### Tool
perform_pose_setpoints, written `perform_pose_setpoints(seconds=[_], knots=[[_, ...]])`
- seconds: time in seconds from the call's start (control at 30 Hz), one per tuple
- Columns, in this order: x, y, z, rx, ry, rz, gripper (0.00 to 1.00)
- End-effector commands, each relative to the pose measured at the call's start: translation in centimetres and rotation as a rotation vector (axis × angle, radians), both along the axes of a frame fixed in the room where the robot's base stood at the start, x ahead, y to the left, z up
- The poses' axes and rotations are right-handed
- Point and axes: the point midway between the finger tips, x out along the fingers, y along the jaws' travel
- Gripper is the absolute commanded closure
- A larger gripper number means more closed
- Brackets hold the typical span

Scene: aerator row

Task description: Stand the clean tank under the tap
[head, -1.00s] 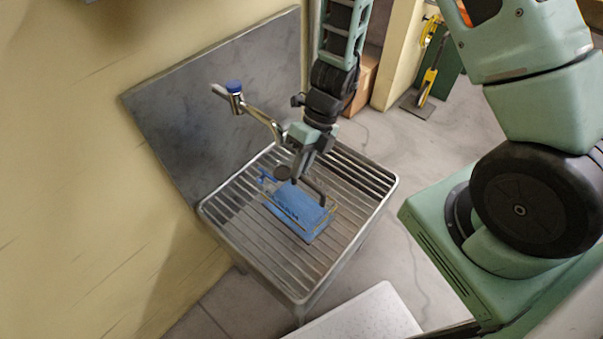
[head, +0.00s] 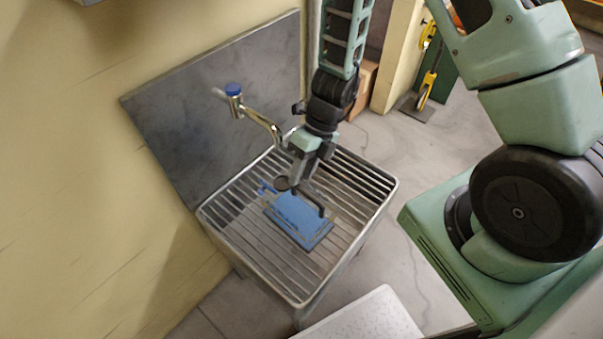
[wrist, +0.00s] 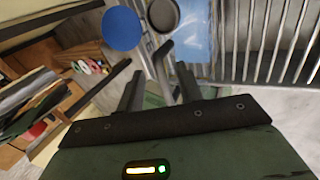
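The tank (head: 297,217) is a blue box with a dark round cap (head: 282,183) and a dark bar handle on top. It is on the slatted metal rack, below the tap (head: 262,122) and to its right. In the wrist view the blue tank (wrist: 190,28) and its dark cap (wrist: 163,14) are beyond the fingertips. My gripper (head: 303,178) is over the tank, close to its handle. In the wrist view its two fingers (wrist: 160,70) are apart; a dark bar shows between them. Whether they touch it is unclear.
The slatted rack (head: 240,240) stands against a grey splash panel (head: 190,125). The tap has a blue cap (head: 233,89), which seems to be the blue disc in the wrist view (wrist: 122,28). A white speckled surface (head: 365,318) is in front. The rack's front slats are clear.

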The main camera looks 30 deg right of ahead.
Motion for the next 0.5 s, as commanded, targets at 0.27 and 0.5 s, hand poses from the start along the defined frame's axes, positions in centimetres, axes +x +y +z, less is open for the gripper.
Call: perform_pose_setpoints(seconds=[0.27, 0.5], knots=[[1.1, -2.4, 5.4, -0.001, -0.005, 0.0, 0.64], [1.7, -4.1, 8.6, -0.001, -0.003, 0.0, 0.64]])
